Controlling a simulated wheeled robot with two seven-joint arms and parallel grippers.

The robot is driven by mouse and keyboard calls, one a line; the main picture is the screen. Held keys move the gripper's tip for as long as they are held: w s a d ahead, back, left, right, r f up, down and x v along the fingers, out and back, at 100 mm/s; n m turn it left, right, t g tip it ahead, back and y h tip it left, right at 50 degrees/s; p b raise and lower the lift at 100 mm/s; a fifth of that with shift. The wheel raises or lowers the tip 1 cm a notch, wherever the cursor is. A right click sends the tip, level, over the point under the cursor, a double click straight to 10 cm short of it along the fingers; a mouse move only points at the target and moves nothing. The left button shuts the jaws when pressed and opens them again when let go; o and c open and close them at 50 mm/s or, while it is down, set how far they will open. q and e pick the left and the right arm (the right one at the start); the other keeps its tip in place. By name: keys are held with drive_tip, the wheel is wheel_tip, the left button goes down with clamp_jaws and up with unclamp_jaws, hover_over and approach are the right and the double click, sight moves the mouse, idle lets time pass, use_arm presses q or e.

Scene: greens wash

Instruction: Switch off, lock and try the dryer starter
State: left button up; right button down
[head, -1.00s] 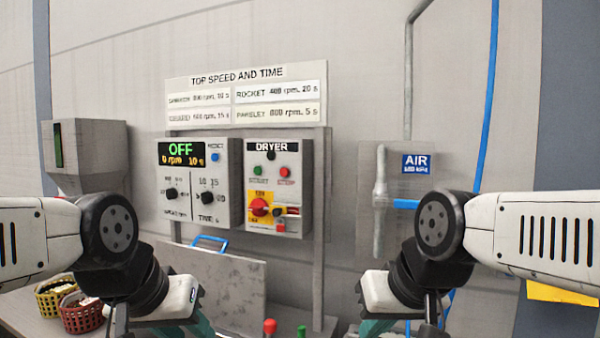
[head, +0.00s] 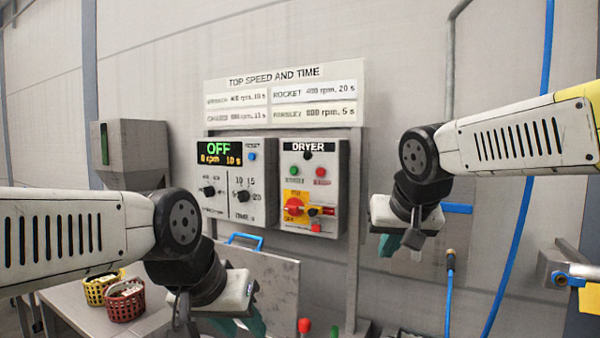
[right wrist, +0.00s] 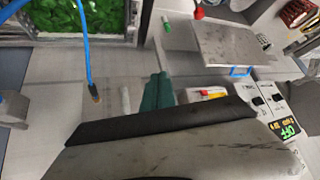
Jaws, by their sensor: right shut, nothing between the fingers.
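The dryer starter (head: 309,165) is a grey wall box labelled DRYER in the middle of the head view. It has a green button (head: 296,171) and a red stop button (head: 320,172).
A speed-and-time control box (head: 212,178) showing OFF adjoins the starter's left. A sign board (head: 283,97) hangs above. A grey plate with a blue handle (head: 245,238) and two baskets (head: 125,300) stand below left. A blue hose (head: 521,215) hangs right.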

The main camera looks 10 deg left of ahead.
sight(294, 170)
drive_tip(key=w+a+r+t+y, duration=0.1)
drive_tip(key=w+a+r+t, duration=0.1)
drive_tip(key=w+a+r, duration=0.3)
drive_tip(key=w+a+r+t+y, duration=0.1)
drive_tip(key=w+a+r, duration=0.5)
drive_tip(key=w+a, duration=0.8)
drive_tip(key=a+t, duration=0.1)
drive_tip(key=a, duration=0.6)
drive_tip(key=shift+w+a+r, duration=0.15)
drive_tip(key=shift+w+a, duration=0.1)
drive_tip(key=shift+a, duration=0.1)
drive_tip(key=w+d, duration=0.3)
drive_tip(key=w, duration=0.5)
drive_tip(key=shift+d, duration=0.2)
drive_tip(key=shift+w, duration=0.1)
drive_tip(key=shift+w+d, duration=0.15)
drive_tip(key=shift+w, duration=0.2)
